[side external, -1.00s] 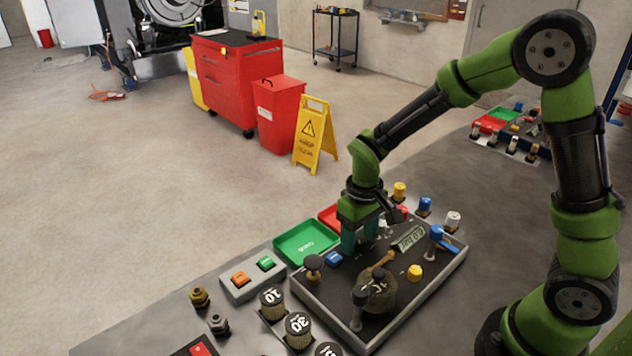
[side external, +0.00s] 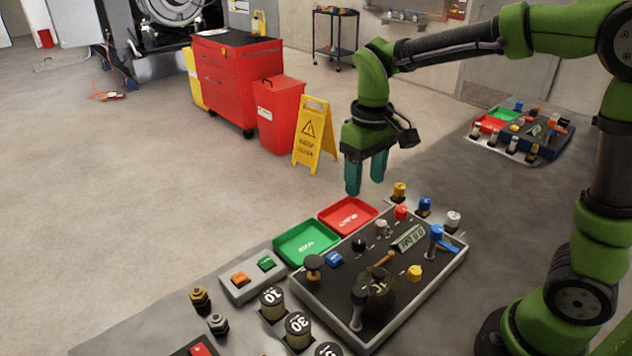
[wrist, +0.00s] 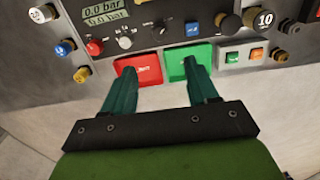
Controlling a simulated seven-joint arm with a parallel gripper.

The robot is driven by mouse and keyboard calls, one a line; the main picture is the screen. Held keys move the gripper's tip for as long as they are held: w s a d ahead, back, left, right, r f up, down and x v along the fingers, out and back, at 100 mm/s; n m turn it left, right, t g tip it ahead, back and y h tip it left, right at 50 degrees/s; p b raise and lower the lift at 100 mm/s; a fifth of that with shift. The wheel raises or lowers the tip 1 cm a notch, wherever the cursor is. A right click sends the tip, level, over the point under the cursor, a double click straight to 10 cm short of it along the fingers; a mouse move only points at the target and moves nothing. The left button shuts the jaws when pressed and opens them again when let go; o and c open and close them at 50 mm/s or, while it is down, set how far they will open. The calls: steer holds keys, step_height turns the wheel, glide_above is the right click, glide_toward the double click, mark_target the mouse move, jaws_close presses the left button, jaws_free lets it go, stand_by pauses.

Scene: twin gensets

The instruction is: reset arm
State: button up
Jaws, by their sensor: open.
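My gripper (side external: 366,174) is raised above the far edge of the control panel (side external: 412,297), with its two teal fingers pointing down. The fingers are apart and nothing is between them. In the wrist view my gripper (wrist: 163,85) shows open, its fingertips reaching over the red tray (wrist: 140,68) and the green tray (wrist: 190,62). In the side view the red tray (side external: 348,215) and the green tray (side external: 306,243) lie below it, clear of the fingers.
The panel carries several knobs, a display (side external: 411,238) and a blue-handled valve (side external: 437,238). An orange and green button box (side external: 252,277) sits to the left. A yellow caution sign (side external: 313,136) and red bin (side external: 277,115) stand on the floor behind. A second panel (side external: 517,130) is at the right.

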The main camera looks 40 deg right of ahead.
step_height(320, 180, up, 2)
steer(key=shift+w, duration=0.1)
stand_by(0.4)
steer(key=s+r+m+t+y, duration=0.2)
steer(key=s+t, duration=0.5)
steer(key=s, duration=0.5)
steer(key=shift+s+d+r+m, duration=0.3)
steer(key=shift+d+m, duration=0.15)
steer(key=shift+m, duration=0.45)
steer(key=shift+f, duration=0.1)
steer(key=shift+c, duration=0.2)
